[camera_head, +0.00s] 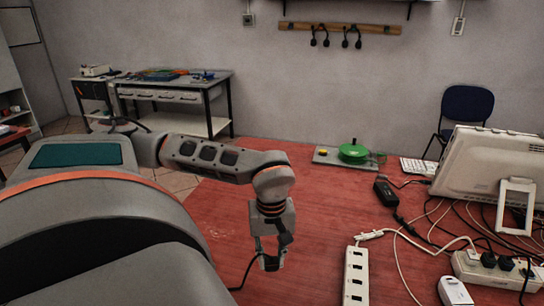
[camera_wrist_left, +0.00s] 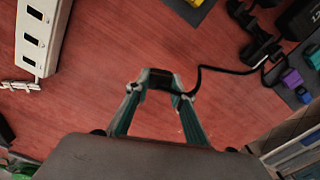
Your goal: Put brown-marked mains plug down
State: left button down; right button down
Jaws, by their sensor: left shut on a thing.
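My left gripper (camera_head: 268,262) hangs fingers-down over the red table (camera_head: 318,200). It is shut on a small dark plug (camera_head: 270,264), partly hidden by the fingers. In the left wrist view the dark plug (camera_wrist_left: 160,82) sits between the two fingertips (camera_wrist_left: 160,93). A black cable (camera_wrist_left: 215,70) runs from it to the right. No brown mark can be made out on the plug. I cannot tell whether the plug touches the tabletop. My right gripper is not in view.
A white power strip (camera_head: 356,278) lies right of the gripper. The tabletop around the gripper is mostly clear.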

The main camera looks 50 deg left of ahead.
aim_at(271, 269)
pick_arm(q)
notch_tip(271, 269, down, 4)
jog(key=shift+f, duration=0.2)
jog(key=shift+b, duration=0.3)
jog(key=c, duration=1.7)
grip_release()
jog(key=shift+f, duration=0.1)
notch_tip(271, 269, up, 12)
jog(key=shift+r+p, duration=0.2)
jog(key=shift+p, duration=0.65)
jog(key=shift+d, duration=0.1)
